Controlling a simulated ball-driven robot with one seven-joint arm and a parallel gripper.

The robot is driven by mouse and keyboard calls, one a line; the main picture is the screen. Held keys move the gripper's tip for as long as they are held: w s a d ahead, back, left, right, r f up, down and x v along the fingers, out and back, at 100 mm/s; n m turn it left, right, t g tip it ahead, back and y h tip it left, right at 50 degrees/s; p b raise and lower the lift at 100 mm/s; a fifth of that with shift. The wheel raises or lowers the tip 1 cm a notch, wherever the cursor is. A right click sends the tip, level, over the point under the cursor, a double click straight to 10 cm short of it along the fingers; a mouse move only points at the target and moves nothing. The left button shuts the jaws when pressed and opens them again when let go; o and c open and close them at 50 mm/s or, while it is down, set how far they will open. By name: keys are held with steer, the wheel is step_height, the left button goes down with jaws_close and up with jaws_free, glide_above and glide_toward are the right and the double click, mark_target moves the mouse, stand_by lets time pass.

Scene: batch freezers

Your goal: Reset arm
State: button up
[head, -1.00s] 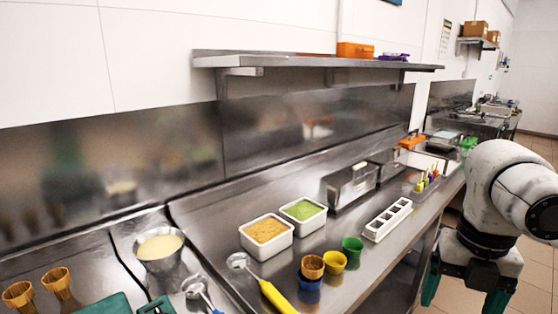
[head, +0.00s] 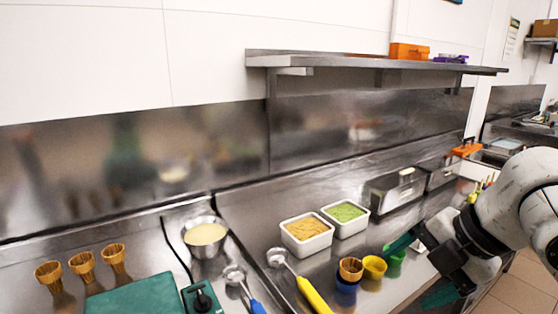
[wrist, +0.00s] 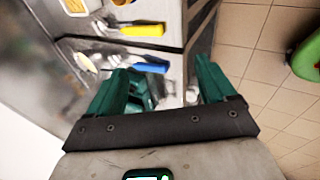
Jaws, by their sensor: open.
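My gripper (head: 420,268) is at the right in the head view, with its two green fingers spread apart and nothing between them. One finger shows near the green cup (head: 394,254); I cannot tell whether they touch. In the wrist view, my gripper (wrist: 160,90) is open and empty, its green fingers wide apart. Beyond them are the counter edge and the tiled floor (wrist: 245,60).
The steel counter holds white tubs of orange (head: 307,232) and green (head: 345,212) filling, a yellow cup (head: 374,267), a yellow-handled scoop (head: 313,295), a metal bowl (head: 205,234) and cones (head: 82,264). A shelf (head: 370,63) overhangs the back. A green object (wrist: 308,55) stands on the floor.

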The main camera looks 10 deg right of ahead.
steer(key=w+a+f+m+t+y, duration=0.2)
steer(key=w+a+m, duration=0.1)
steer(key=a+m, duration=0.2)
steer(key=s+a+f+m, duration=0.25)
steer(key=f+m, duration=0.35)
steer(key=f, duration=0.3)
steer(key=s+a+f+m, duration=0.1)
steer(key=s+f+m, duration=0.3)
steer(key=f, duration=0.5)
steer(key=s+d+f+m+g+h, duration=0.2)
steer(key=s+d+f+m+g, duration=0.1)
steer(key=s+f, duration=0.5)
steer(key=s+d+f+m+g+h, duration=0.3)
steer(key=s+f, duration=0.4)
steer(key=s, duration=0.6)
steer(key=shift+d+f+m+h, duration=0.35)
steer(key=shift+d+m, duration=0.3)
steer(key=shift+m, duration=0.55)
